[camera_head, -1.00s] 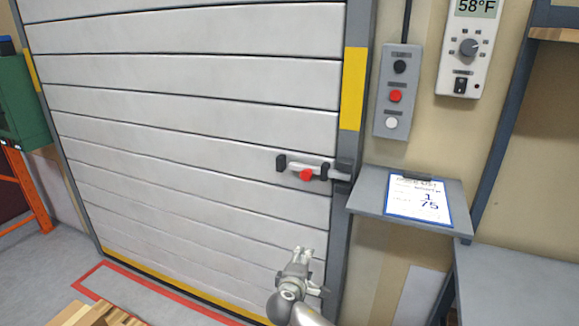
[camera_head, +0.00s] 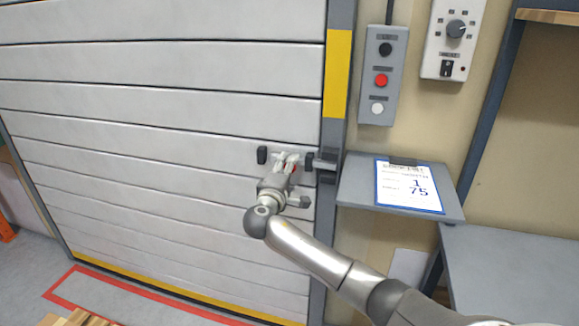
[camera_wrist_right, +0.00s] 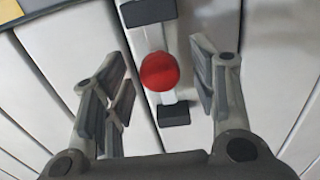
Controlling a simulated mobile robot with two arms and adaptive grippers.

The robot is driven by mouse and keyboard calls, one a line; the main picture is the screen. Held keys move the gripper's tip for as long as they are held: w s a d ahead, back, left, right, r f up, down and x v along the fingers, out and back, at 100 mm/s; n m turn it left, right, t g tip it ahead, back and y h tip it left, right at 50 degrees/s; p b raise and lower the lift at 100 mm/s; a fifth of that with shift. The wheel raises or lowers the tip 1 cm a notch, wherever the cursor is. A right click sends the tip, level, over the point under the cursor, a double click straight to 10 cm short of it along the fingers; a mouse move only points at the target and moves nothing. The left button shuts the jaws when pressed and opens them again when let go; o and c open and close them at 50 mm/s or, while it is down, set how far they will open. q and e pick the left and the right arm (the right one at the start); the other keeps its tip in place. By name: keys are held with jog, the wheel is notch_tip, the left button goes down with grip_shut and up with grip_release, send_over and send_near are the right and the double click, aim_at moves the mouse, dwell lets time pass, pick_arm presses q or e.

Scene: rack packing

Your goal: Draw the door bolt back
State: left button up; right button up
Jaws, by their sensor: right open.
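The door bolt (camera_wrist_right: 153,40) is a pale bar in dark brackets on the grey slatted door (camera_head: 150,110). Its red knob (camera_wrist_right: 159,71) shows in the right wrist view between the two open fingers. My right gripper (camera_wrist_right: 158,85) is open, with one finger on each side of the knob and a visible gap to both. Whether a finger touches the bolt, I cannot tell. My left gripper is not in view.
A grey shelf (camera_head: 350,190) with a clipboard (camera_head: 408,186) juts out right of the door frame. A button box (camera_head: 383,75) and a thermostat panel (camera_head: 452,40) are on the wall above. A grey bench (camera_head: 510,265) is at lower right.

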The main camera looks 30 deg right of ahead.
jog(key=shift+w+d, duration=0.45)
jog(key=shift+d, duration=0.15)
jog(key=shift+c, duration=0.2)
jog(key=c, duration=0.4)
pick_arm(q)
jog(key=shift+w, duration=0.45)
pick_arm(e)
grip_shut()
